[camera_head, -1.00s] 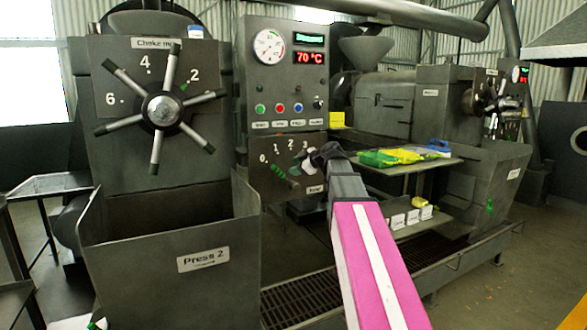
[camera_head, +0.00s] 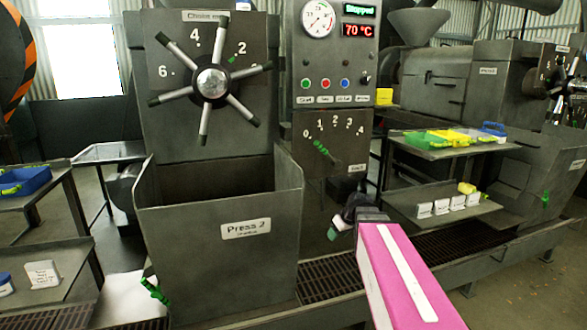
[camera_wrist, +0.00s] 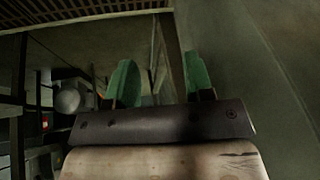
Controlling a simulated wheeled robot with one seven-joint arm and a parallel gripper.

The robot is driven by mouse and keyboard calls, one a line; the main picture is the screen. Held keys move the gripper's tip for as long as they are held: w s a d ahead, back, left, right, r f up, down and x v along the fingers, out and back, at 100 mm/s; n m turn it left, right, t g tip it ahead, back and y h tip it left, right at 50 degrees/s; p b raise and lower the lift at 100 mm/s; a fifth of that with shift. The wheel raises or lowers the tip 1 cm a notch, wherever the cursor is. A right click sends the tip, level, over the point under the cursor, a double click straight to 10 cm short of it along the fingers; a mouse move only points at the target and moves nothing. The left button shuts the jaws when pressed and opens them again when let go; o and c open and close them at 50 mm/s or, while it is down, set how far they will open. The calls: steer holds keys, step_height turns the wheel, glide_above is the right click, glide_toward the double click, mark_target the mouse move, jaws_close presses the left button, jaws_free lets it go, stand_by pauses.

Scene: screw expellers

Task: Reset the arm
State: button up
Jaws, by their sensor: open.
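My pink and white arm (camera_head: 405,275) reaches in from the lower right in the head view. My gripper (camera_head: 340,226) is at its far end, low in front of the press and below the selector lever (camera_head: 322,148). In the wrist view my gripper (camera_wrist: 160,78) shows two green fingertips held apart, with nothing between them. The green-tipped lever points up and left, near the 0 and 1 marks, and is apart from my gripper.
The Press 2 bin (camera_head: 220,245) stands just left of my gripper. The choke wheel (camera_head: 211,83) is above it. A shelf with coloured trays (camera_head: 455,138) is at the right. A side table with a blue tray (camera_head: 27,181) is at the left.

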steer(key=s+d+f+m+g+h, duration=0.2)
steer(key=s+f+m, duration=0.4)
steer(key=s+f, duration=0.7)
steer(key=shift+s+f+g+h, duration=0.3)
steer(key=shift+s+g+h, duration=0.3)
steer(key=shift+g+h, duration=0.3)
